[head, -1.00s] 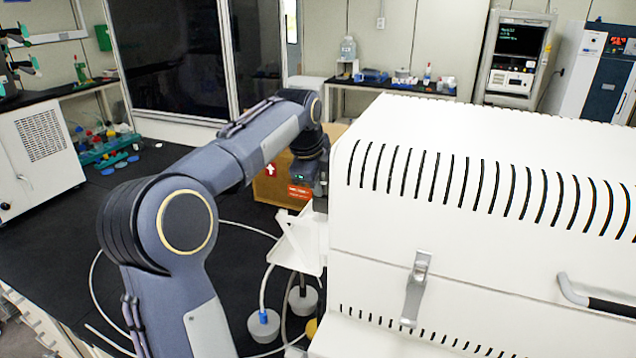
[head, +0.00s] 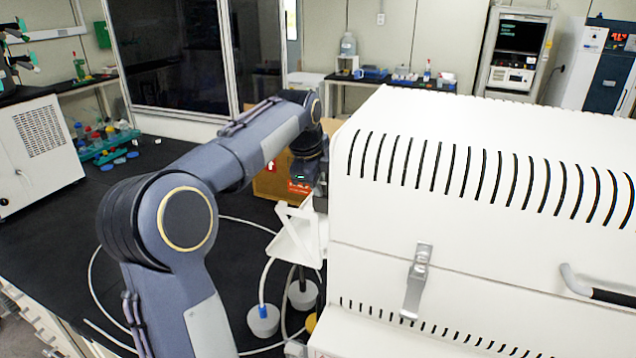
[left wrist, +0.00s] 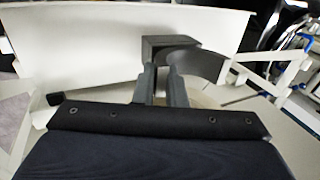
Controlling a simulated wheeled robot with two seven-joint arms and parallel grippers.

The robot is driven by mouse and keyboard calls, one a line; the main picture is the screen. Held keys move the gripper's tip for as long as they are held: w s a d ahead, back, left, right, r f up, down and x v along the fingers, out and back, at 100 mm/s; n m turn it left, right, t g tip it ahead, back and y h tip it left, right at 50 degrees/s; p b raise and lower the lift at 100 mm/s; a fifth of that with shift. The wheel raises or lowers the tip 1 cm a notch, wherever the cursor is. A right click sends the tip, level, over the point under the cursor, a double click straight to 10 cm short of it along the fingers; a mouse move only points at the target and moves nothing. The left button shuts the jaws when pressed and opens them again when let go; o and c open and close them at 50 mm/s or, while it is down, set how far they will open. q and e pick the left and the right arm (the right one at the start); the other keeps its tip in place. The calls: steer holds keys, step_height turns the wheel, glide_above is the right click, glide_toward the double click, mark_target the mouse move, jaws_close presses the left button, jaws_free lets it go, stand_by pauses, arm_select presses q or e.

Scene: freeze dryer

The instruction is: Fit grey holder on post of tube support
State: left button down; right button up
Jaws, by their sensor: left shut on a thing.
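My left gripper (left wrist: 160,85) is shut on the grey holder (left wrist: 205,62), a dark grey piece with a square block and a curved, ring-like arm opening to the right in the left wrist view. In the head view the left gripper (head: 321,190) is at the left end of the white freeze dryer, partly hidden by its body. The white tube support (head: 297,236) sticks out from that end, just below the gripper. White bars, apparently of this support, show at the right of the left wrist view (left wrist: 285,70). I cannot make out its post or whether the holder touches it. My right gripper is out of view.
The white freeze dryer (head: 470,200) fills the right of the head view. A cardboard box (head: 272,182) stands behind my arm. The black bench top (head: 50,240) is mostly clear at left.

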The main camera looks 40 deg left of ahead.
arm_select(q)
steer(key=shift+f, duration=0.25)
steer(key=shift+f+b, duration=0.3)
steer(key=shift+f, duration=0.05)
stand_by(0.3)
steer(key=c, duration=1.4)
jaws_free()
steer(key=shift+r+p, duration=1)
steer(key=shift+r, duration=3)
